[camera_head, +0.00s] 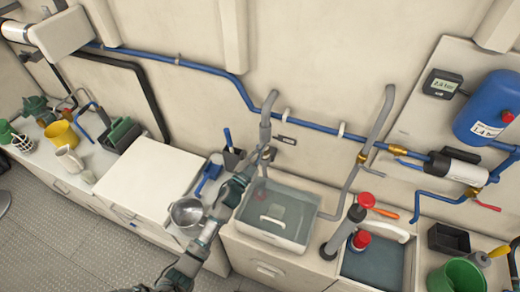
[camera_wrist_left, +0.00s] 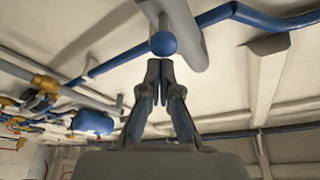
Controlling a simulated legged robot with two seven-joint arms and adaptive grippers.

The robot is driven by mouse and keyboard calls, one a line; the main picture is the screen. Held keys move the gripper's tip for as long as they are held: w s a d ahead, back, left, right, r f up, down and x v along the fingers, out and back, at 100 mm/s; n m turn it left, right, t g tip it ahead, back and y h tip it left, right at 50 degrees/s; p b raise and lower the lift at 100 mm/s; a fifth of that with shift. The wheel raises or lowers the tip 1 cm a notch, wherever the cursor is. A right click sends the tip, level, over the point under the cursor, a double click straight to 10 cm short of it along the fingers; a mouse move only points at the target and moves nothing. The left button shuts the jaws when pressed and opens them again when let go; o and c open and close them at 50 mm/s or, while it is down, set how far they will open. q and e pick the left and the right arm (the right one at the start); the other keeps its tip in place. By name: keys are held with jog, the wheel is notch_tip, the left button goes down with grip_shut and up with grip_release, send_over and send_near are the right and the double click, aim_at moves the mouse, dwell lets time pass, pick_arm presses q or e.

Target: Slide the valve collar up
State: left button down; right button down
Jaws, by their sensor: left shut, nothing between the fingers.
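A grey upright pipe (camera_head: 268,103) with a bent top rises at the wall behind the clear-lidded basin. A thicker grey sleeve, which looks like the valve collar (camera_head: 265,132), sits on its lower part. In the left wrist view a grey cylindrical piece (camera_wrist_left: 188,40) crosses the blue pipe, with a round blue knob (camera_wrist_left: 163,43) in front of it. My left gripper (camera_head: 264,156) is just below the sleeve. Its fingers (camera_wrist_left: 160,64) are shut and empty, with tips just under the knob; I cannot tell whether they touch. My right gripper is not in view.
A blue pipe (camera_head: 210,69) runs along the wall. The clear-lidded basin (camera_head: 290,238) lies right of my left arm, a metal pot (camera_head: 187,212) left of it. A second grey pipe (camera_head: 374,125) and a blue tank (camera_head: 488,108) are farther right.

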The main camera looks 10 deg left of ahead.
pick_arm(q)
jog(key=shift+a+f, duration=0.3)
